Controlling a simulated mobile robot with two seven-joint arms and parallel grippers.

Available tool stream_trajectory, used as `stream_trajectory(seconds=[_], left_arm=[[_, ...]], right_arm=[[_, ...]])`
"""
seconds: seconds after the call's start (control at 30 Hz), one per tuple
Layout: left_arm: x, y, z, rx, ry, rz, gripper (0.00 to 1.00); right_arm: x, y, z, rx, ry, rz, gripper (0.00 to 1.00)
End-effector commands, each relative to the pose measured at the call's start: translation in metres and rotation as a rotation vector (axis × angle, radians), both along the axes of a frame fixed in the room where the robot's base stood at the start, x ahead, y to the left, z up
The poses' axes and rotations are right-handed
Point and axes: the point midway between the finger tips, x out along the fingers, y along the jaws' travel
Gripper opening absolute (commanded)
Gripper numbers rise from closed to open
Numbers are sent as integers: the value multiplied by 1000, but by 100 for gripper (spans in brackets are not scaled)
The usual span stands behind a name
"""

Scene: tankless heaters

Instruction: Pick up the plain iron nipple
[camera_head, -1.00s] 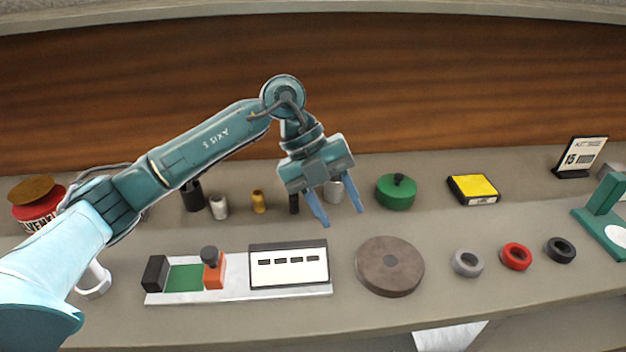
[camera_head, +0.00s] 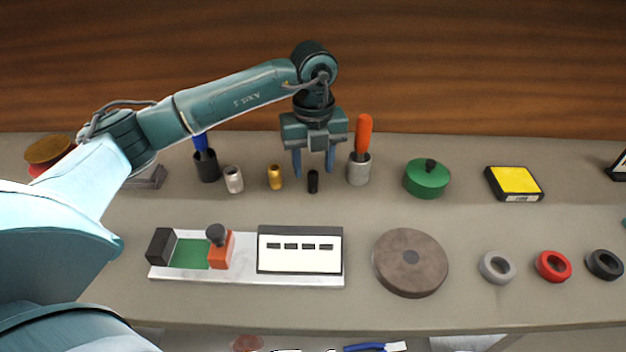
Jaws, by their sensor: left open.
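Three short pipe nipples stand upright in a row on the grey bench: a light grey one (camera_head: 234,180), a brass-coloured one (camera_head: 275,177) and a small black one (camera_head: 313,182), which looks like the plain iron nipple. My left gripper (camera_head: 314,171) is open, with its blue fingers pointing down. In the picture its fingertips lie to either side of the black nipple's top; whether they are around it or behind it I cannot tell. Nothing is between the fingers that I can see as held. My right gripper is out of view.
A grey holder with an orange-handled tool (camera_head: 360,167) stands close right of the gripper. A dark cup with a blue handle (camera_head: 207,166) is at left. In front are a stamp tray (camera_head: 300,281) and a brown disc (camera_head: 410,263). A green lidded tin (camera_head: 427,180) is right.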

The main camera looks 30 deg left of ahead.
Motion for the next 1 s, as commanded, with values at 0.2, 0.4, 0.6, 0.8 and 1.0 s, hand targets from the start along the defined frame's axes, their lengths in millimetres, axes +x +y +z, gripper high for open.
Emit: stream_trajectory(seconds=[0.2,0.4,0.6,0.8,1.0], left_arm=[[-3,1,-34,0,6,1,45],[-2,1,-44,0,1,-1,45],[-2,1,-44,0,1,-1,41],[-2,0,-44,-1,2,-1,24],[-2,0,-43,-1,2,-1,8]], right_arm=[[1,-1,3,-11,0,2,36],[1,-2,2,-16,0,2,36],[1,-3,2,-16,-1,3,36],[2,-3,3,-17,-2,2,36],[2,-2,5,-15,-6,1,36]])
